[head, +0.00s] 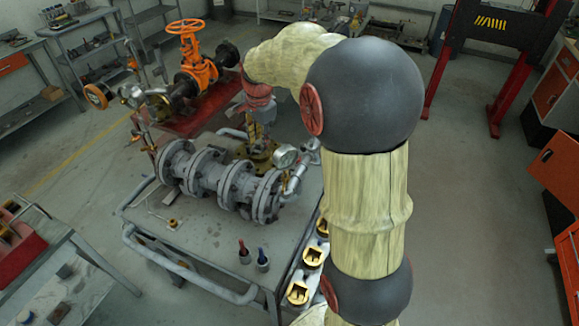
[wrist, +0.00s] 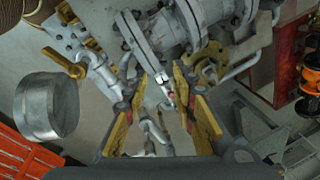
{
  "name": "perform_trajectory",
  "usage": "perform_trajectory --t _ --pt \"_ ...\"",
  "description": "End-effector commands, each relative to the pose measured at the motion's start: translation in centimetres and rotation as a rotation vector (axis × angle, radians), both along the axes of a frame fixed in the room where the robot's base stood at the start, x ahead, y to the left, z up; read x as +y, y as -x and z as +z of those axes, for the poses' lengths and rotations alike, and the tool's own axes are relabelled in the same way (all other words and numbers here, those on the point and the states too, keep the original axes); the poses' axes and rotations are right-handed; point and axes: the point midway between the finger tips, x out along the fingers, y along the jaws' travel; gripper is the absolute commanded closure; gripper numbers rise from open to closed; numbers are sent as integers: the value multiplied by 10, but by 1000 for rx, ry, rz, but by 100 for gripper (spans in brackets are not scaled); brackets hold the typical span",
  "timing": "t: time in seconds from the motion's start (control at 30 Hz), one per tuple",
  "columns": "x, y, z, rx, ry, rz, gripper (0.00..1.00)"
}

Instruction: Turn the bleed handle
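My gripper (wrist: 158,78) shows in the wrist view with its two yellow-padded fingers spread apart. A small silver fitting with a reddish end (wrist: 169,93) lies between the fingers as seen from the wrist; it may be the bleed handle, but I cannot tell for sure. No contact with either finger is visible. The grey flanged pipe assembly (head: 213,178) lies on the cart in the head view, and its flanges (wrist: 143,42) show just beyond the fingertips in the wrist view.
A round pressure gauge (head: 285,157) stands at the assembly's right end; its silver housing (wrist: 46,106) is left of my fingers. An orange handwheel valve (head: 190,55) stands behind.

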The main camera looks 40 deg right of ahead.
Motion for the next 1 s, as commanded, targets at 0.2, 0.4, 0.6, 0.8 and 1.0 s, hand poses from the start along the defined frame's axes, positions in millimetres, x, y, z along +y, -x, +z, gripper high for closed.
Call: perform_trajectory --t 0.2,0.4,0.6,0.8,1.0 --pt "-52 -48 -51 46 -60 -300 74" --pt "-99 -78 -111 85 -106 -580 74" --pt "-145 -93 -179 122 -140 -856 74" --pt "-174 -97 -232 144 -160 -1054 74" --pt "-184 -96 -253 151 -166 -1127 74"
